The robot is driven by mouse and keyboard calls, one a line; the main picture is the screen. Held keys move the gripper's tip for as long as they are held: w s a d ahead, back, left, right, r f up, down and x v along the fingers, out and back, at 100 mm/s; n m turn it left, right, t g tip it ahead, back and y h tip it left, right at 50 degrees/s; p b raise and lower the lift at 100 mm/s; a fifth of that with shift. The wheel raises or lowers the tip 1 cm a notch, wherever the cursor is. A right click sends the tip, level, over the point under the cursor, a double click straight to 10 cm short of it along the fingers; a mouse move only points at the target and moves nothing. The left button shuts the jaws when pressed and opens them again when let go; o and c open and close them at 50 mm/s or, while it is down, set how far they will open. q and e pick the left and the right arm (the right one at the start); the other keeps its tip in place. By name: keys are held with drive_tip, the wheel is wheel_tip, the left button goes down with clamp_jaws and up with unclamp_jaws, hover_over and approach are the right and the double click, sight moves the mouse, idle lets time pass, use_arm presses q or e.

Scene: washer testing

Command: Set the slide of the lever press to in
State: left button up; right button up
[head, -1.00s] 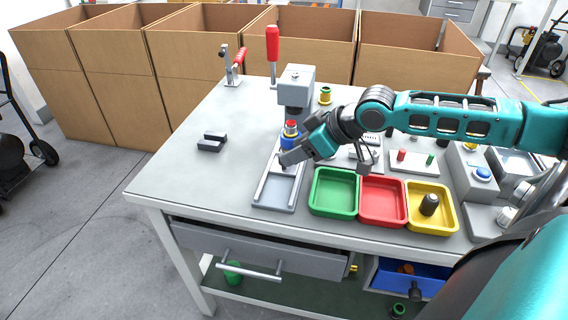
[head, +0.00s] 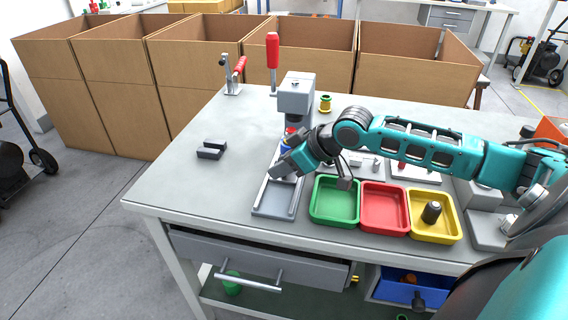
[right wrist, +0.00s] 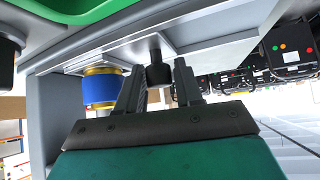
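The lever press (head: 296,95) is a grey column and head with a red-handled lever (head: 273,50), standing upright on the bench. Its slide is a grey railed tray (head: 274,203) running from the press towards the bench's front edge. A blue part with gold rims (right wrist: 101,89) stands by the slide and is mostly behind my right gripper (head: 275,172) in the head view. In the right wrist view a black knob (right wrist: 157,66) is between the tips of the right gripper (right wrist: 160,75). Whether the fingers touch it is unclear. My left gripper is out of view.
Green (head: 334,220), red (head: 385,226) and yellow (head: 434,237) trays stand right of the slide. A black block (head: 211,149) and a red-handled toggle clamp (head: 233,75) are on the left. The bench's front left is clear.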

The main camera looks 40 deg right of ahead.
drive_tip(key=c, duration=0.6)
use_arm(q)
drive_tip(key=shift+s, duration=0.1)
use_arm(e)
clamp_jaws()
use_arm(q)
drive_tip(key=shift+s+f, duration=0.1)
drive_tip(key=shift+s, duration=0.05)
use_arm(e)
drive_tip(key=shift+r, duration=0.1)
